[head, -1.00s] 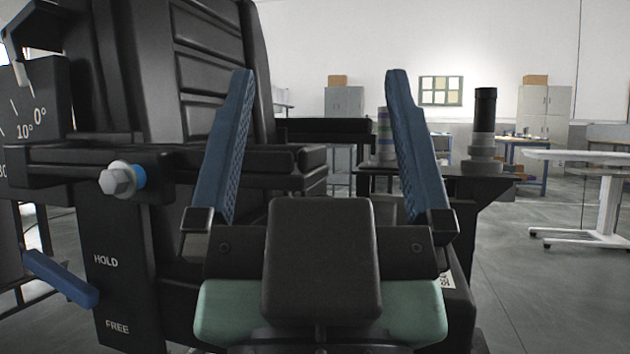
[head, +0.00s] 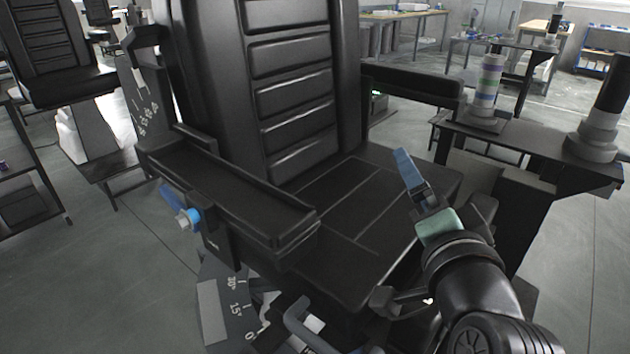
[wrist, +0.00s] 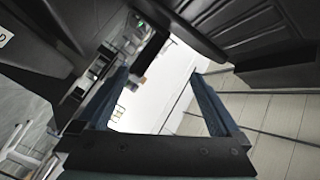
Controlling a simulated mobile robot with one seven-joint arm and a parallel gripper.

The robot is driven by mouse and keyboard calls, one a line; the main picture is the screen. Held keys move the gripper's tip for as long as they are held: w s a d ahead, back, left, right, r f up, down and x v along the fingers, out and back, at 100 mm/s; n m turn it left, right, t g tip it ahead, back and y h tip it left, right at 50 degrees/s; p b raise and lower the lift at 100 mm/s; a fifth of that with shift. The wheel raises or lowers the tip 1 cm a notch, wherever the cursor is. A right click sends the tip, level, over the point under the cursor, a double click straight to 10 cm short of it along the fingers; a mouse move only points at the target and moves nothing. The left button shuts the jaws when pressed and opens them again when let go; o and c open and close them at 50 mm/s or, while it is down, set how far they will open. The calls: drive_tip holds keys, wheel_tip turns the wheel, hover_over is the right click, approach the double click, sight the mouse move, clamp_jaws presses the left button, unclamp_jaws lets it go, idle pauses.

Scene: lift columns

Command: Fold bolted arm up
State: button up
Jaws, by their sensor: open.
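The bolted arm (head: 235,195) is a black padded armrest on the left side of a black chair, lying about level beside the seat. On its outer side are a bolt with a bright blue ring (head: 190,218) and a blue lever (head: 170,197). The lever's labels are too small to read here. My gripper (head: 409,168), with blue fingers and a green part behind them, is over the right front of the seat, well apart from this arm. In the wrist view its fingers (wrist: 160,75) stand wide apart with nothing held between them.
The chair seat (head: 340,205) and backrest (head: 300,85) fill the middle. A second armrest (head: 412,85) is behind my gripper. A black side table (head: 530,140) bears a banded cylinder (head: 487,85) and a dark column on the right. Open floor (head: 90,270) lies at left.

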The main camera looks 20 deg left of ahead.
drive_tip(key=s+a+f+m+g+y+p, duration=0.3)
drive_tip(key=s+f+m+g+y+p, duration=0.2)
drive_tip(key=f+m+g+p, duration=0.4)
drive_tip(key=s+r+m+g+y+p, duration=0.1)
drive_tip(key=s+r+m+y+p, duration=0.4)
drive_tip(key=s+p, duration=0.4)
drive_tip(key=w+a+y, duration=0.1)
drive_tip(key=w+a, duration=0.3)
drive_tip(key=a, duration=0.8)
drive_tip(key=shift+w+a+f+m+p, duration=0.15)
drive_tip(key=shift+a+f+m+p, duration=0.15)
drive_tip(key=shift+f, duration=0.15)
clamp_jaws()
